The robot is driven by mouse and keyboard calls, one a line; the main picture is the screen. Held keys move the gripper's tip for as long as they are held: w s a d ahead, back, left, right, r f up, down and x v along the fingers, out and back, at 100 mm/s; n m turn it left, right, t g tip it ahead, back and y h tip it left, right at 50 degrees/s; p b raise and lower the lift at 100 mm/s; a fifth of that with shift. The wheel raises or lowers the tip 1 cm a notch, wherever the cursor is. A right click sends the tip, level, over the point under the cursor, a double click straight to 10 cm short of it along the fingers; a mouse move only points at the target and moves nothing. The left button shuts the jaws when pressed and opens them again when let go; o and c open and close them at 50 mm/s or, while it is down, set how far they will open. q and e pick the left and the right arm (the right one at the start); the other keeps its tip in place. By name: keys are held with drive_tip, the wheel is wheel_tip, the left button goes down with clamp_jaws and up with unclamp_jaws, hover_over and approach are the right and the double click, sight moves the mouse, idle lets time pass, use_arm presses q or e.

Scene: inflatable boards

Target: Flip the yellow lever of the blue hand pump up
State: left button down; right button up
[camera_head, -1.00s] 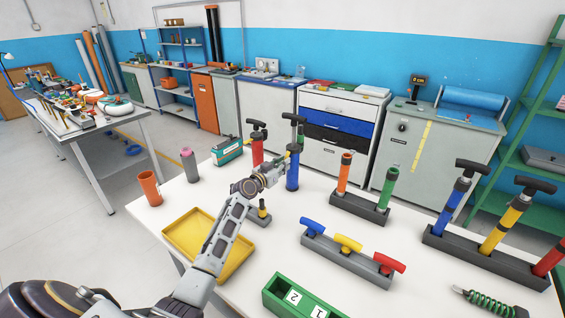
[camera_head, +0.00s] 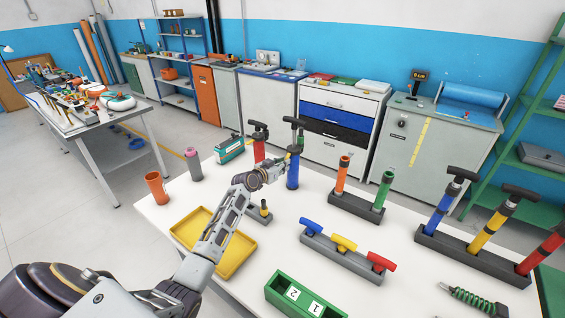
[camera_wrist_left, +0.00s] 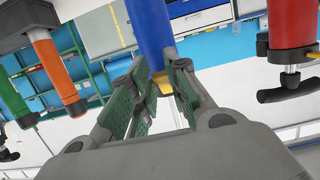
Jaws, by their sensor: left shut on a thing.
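The blue hand pump (camera_head: 293,177) stands upright at the back of the white table, its black T-handle on top. In the left wrist view, which is tilted over, its blue barrel (camera_wrist_left: 150,30) comes down from the top edge toward my fingers. My left gripper (camera_head: 285,166) is at the near left side of the pump's upper part. In the left wrist view its green-padded fingers (camera_wrist_left: 150,104) are shut on the yellow lever (camera_wrist_left: 162,84), which is mostly hidden between them. I cannot tell the lever's angle. My right gripper is not in view.
A red pump (camera_head: 259,147) stands close left of the blue one. A rack with orange and green tubes (camera_head: 358,205) is to the right. A yellow tray (camera_head: 238,262) lies below my left arm. A grey rack with coloured handles (camera_head: 345,257) stands in front.

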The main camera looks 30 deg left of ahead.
use_arm(q)
drive_tip(key=g+p, duration=0.1)
drive_tip(key=p, duration=0.1)
drive_tip(key=r+g+p, duration=0.1)
drive_tip(key=g+p, duration=0.1)
drive_tip(key=p, duration=0.1)
drive_tip(key=shift+s+r+y, duration=0.25)
drive_tip(key=shift+y, duration=0.05)
idle(0.4)
drive_tip(key=shift+a, duration=0.1)
wheel_tip(320, 180, up, 3)
drive_tip(key=g, duration=0.5)
drive_tip(key=shift+w+f+g+y+p, duration=0.1)
drive_tip(key=shift+g+y+p, duration=0.2)
drive_tip(key=shift+y+p, duration=0.1)
drive_tip(key=shift+g, duration=0.3)
idle(0.4)
